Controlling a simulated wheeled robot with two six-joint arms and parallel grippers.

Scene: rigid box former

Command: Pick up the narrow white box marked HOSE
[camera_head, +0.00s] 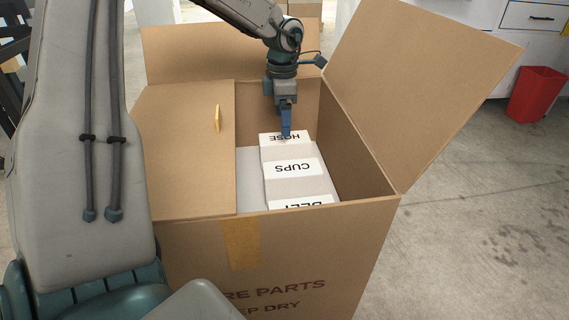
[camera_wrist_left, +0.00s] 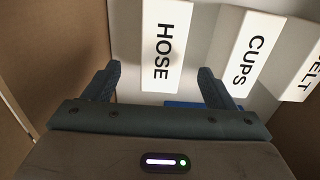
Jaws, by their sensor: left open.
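The narrow white box marked HOSE (camera_head: 273,138) stands inside the big cardboard carton at the far end of a row of white boxes. In the left wrist view the HOSE box (camera_wrist_left: 166,45) shows its label between the lines of my two fingers. My left gripper (camera_head: 286,133) points down into the carton, right over the HOSE box and partly in front of it. In the left wrist view its fingers (camera_wrist_left: 158,82) are apart, one on each side of the box, with nothing visibly held. I cannot tell how far down they reach. My right gripper is out of view.
Boxes marked CUPS (camera_head: 292,169) and BELT (camera_head: 303,203) stand nearer in the same row. The carton (camera_head: 290,255) has raised flaps at the back and right (camera_head: 420,80); its left flap (camera_head: 185,150) covers the left part. A red bin (camera_head: 537,95) stands far right.

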